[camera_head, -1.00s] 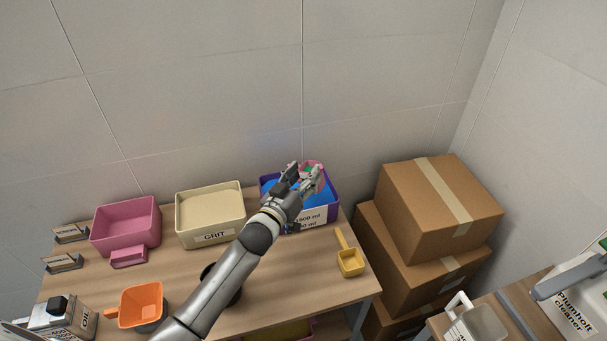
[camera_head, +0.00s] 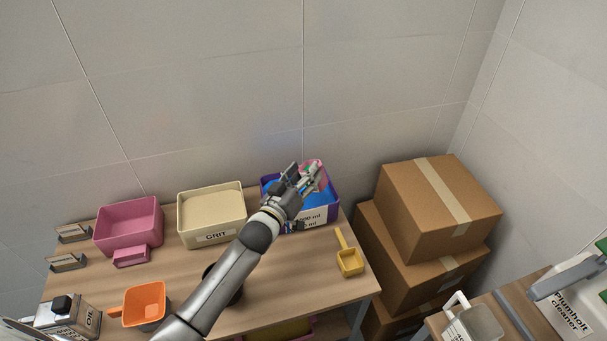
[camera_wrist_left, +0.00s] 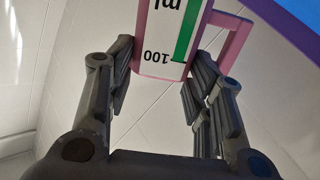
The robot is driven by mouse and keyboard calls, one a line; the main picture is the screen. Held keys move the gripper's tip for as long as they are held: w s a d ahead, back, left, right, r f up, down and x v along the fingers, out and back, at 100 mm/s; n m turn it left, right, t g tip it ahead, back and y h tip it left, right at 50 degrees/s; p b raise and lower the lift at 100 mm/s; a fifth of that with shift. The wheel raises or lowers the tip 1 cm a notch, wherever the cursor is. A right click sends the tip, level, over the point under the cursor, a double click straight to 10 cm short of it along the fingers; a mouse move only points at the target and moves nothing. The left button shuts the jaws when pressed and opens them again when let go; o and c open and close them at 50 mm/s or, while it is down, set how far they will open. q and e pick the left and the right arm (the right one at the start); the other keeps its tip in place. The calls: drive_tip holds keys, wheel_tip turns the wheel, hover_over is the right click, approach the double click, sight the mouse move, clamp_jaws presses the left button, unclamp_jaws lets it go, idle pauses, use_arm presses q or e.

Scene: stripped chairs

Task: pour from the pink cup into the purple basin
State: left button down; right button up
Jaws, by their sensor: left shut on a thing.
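The pink cup (camera_head: 318,168) is in my left gripper (camera_head: 306,173), over the back of the purple basin (camera_head: 334,193). The gripper hides much of the cup in the head view. In the left wrist view, the fingers stand on either side of the pink cup (camera_wrist_left: 146,66), whose white label has a green bar and reads upside down. The cup looks tilted; its mouth and any stream are not clearly seen. Blue contents (camera_head: 269,189) show inside the basin, and a white volume label is on its front.
A cream grit bin (camera_head: 213,232) stands left of the basin, then a pink bin (camera_head: 128,225). A yellow scoop (camera_head: 350,262) lies right of my arm, and an orange scoop (camera_head: 144,297) is at front left. Cardboard boxes (camera_head: 420,225) are stacked beyond the table's right edge.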

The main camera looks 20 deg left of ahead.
use_arm(q)
drive_tip(key=shift+r+n+p, duration=0.25)
drive_tip(key=shift+n+p, duration=0.1)
drive_tip(key=shift+n, duration=0.35)
drive_tip(key=shift+a+n, duration=0.15)
drive_tip(key=shift+n, duration=0.25)
drive_tip(key=shift+r, duration=0.1)
drive_tip(key=shift+r+n+p, duration=0.1)
drive_tip(key=shift+n+p, duration=0.3)
drive_tip(key=shift+n, duration=0.1)
drive_tip(key=shift+a, duration=0.1)
drive_tip(key=shift+a+n, duration=0.1)
drive_tip(key=shift+n, duration=0.5)
drive_tip(key=shift+w+a+n, duration=0.1)
drive_tip(key=shift+a+n, duration=0.05)
drive_tip(key=shift+n, duration=0.45)
